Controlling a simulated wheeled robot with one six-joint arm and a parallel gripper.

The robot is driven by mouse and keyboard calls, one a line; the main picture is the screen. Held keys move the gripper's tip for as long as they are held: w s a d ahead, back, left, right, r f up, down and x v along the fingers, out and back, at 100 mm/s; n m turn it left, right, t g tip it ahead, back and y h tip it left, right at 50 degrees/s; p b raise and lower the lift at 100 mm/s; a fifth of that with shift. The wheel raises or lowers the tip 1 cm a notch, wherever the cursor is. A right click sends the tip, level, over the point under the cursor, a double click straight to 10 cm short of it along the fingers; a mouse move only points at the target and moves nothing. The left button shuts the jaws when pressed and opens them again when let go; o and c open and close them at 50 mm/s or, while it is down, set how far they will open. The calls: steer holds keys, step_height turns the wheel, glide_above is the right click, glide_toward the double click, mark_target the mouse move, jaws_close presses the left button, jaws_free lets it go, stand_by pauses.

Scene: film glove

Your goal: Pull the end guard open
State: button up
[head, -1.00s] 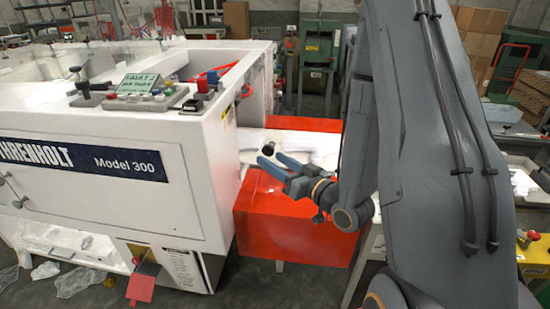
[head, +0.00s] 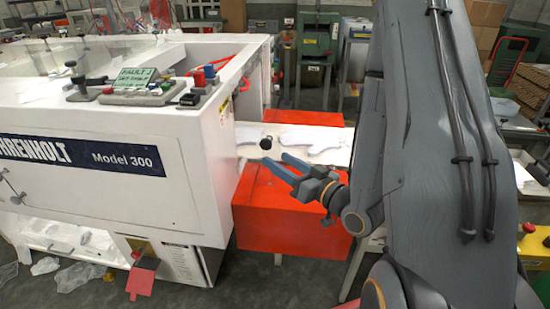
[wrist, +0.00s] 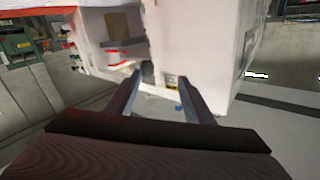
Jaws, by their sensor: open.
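A white machine marked Model 300 (head: 100,160) stands at the left in the head view. Its white end face (head: 212,165) is towards my gripper; I cannot clearly make out which panel is the end guard or how far open it is. A round black knob (head: 266,143) is beside that end, above the red box. My gripper (head: 275,159) is open and empty, with its blue-grey fingertips just below and right of the knob. In the wrist view the dark knob (wrist: 148,69) lies just beyond the fingertips (wrist: 159,77), nearer the left finger. Contact is not visible.
A red box (head: 285,212) stands below my gripper, against the machine's end. A white conveyor-like surface (head: 320,142) runs behind it. A control panel with buttons (head: 143,88) tops the machine. Some bare floor shows below.

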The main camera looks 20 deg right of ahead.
steer(key=shift+p+v, duration=1.35)
steer(key=shift+v, duration=1)
